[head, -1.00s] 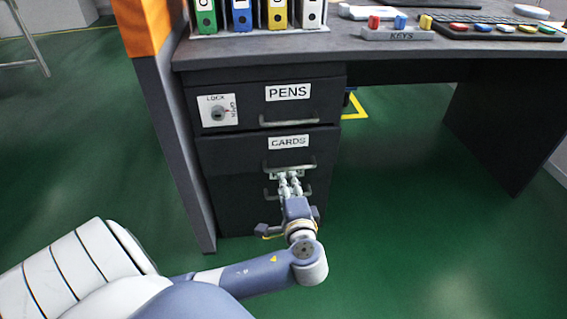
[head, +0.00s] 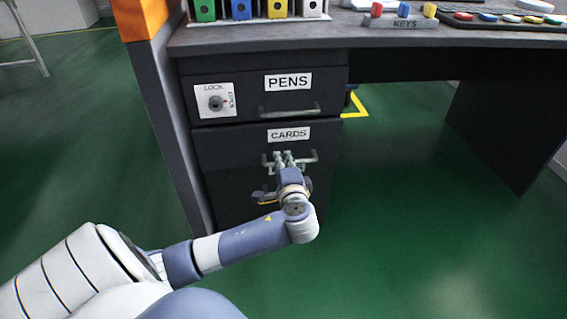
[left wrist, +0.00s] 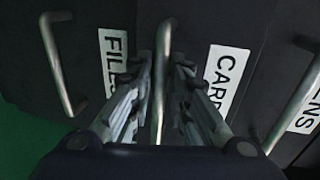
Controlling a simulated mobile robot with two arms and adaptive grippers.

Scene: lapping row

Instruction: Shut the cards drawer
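The cards drawer (head: 230,158) is the dark front labelled CARDS, below the pens drawer (head: 220,77). Its front looks close to flush with the one above; I cannot tell if a small gap remains. My left gripper (head: 284,160) is at its bar handle (head: 313,157). In the left wrist view, the two fingers (left wrist: 161,75) stand either side of the cards handle (left wrist: 161,110), with narrow dark gaps showing, so the gripper looks open around it. The CARDS label shows to the right (left wrist: 226,80). My right gripper is not in view.
A lock dial (head: 215,102) on the pens drawer has its red mark towards OPEN. The files drawer handle (left wrist: 60,65) and pens handle (left wrist: 297,95) flank the cards handle. Binders and a key rack (head: 400,22) stand on the desktop. Green floor right of the drawers is clear.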

